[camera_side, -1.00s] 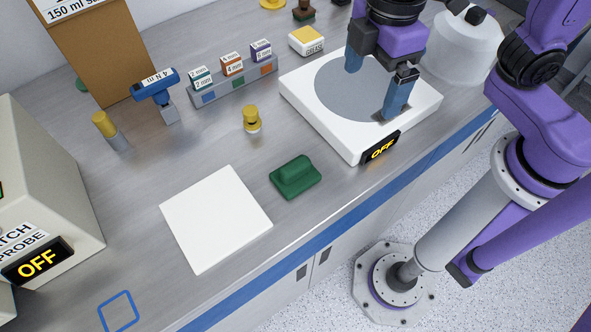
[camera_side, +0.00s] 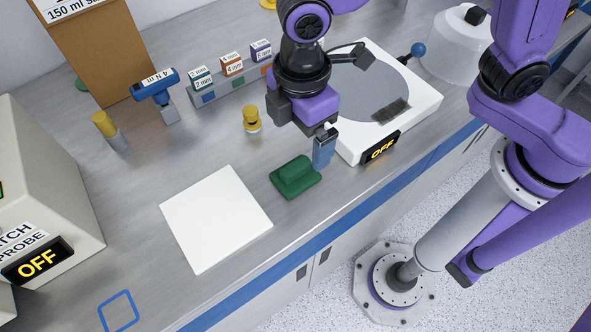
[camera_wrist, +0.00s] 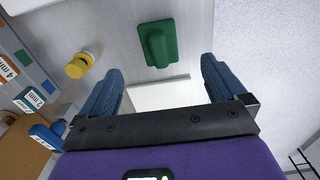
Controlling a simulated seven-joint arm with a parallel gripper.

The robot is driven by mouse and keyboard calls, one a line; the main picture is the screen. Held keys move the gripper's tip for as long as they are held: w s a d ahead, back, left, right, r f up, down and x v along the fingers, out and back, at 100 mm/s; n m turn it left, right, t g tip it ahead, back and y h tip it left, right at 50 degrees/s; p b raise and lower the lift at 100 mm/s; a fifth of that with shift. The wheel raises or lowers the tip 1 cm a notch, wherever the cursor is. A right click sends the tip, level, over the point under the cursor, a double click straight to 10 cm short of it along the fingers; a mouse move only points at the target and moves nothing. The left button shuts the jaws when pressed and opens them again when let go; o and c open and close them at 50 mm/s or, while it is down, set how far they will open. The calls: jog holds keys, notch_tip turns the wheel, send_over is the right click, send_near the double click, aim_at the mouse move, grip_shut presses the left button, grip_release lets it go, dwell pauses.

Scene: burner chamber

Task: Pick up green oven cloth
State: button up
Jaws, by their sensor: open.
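The green oven cloth (camera_side: 295,177) lies on the metal bench between the white square plate and the burner unit. It is a flat pad with a raised ridge along its middle. My gripper (camera_side: 318,150) hangs above the bench, just right of and above the cloth in the side view, with one blue finger in clear sight. In the wrist view my gripper (camera_wrist: 161,88) is open and empty, its two blue fingers wide apart. The cloth (camera_wrist: 158,43) shows beyond the fingertips, between them from left to right, and nothing touches it.
A white square plate (camera_side: 216,219) lies left of the cloth. A yellow-capped vial (camera_side: 251,119) stands behind it. The white burner unit (camera_side: 420,106) reads OFF and holds a dark mesh (camera_side: 391,111). A blue-handled tool (camera_side: 155,88) and a labelled rack (camera_side: 232,86) stand farther back.

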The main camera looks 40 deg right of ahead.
aim_at(295, 165)
notch_tip(295, 165, down, 4)
jog(key=shift+f, duration=0.25)
jog(key=shift+w+a+f, duration=0.1)
jog(key=shift+a+f, duration=0.1)
jog(key=shift+f, duration=1.15)
jog(key=shift+w+a+f, duration=0.1)
jog(key=shift+a+f, duration=0.1)
jog(key=shift+f, duration=1.15)
jog(key=c, duration=1.1)
jog(key=shift+c, duration=0.2)
